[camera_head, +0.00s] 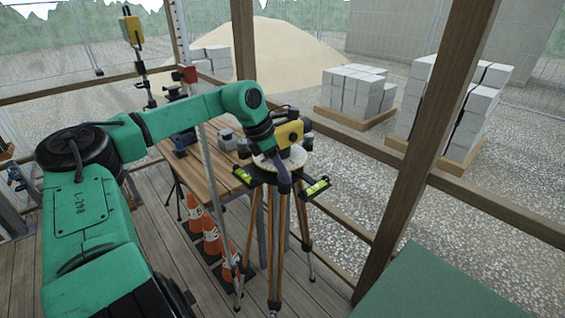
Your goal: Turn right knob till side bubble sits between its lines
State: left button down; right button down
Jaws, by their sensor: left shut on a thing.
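A yellow and dark levelling instrument (289,133) sits on a tripod (275,235) with wooden legs. A pale round plate (291,157) shows under it. Two yellow-green bubble vials stick out at the tripod head, a left one (243,176) and a right one (317,187). The bubbles and their lines are too small to read. My left gripper (284,185) reaches down from above at the front of the tripod head, between the vials. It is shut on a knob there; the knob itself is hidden. My right gripper is not in view.
A wooden table (208,175) with small devices stands behind left of the tripod. Orange cones (211,233) stand beside its legs. A wooden post (420,150) and rail rise on the right. A flat green surface (440,290) fills the lower right.

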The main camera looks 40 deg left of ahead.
pick_arm(q)
jog(key=shift+a+m, duration=0.1)
jog(key=shift+m, duration=0.4)
jog(key=shift+f+m+g+h, duration=0.1)
jog(key=shift+m+g+h, duration=0.3)
jog(key=shift+m, duration=0.5)
jog(key=shift+w+m+g+h+b, duration=0.1)
jog(key=shift+m+g+h+b, duration=0.2)
jog(key=shift+m, duration=0.8)
jog(key=shift+w+m+g+h+b, duration=0.1)
jog(key=shift+m+g+b, duration=0.3)
jog(key=shift+m, duration=0.7)
jog(key=shift+c, duration=2.1)
grip_release()
jog(key=shift+a, duration=0.1)
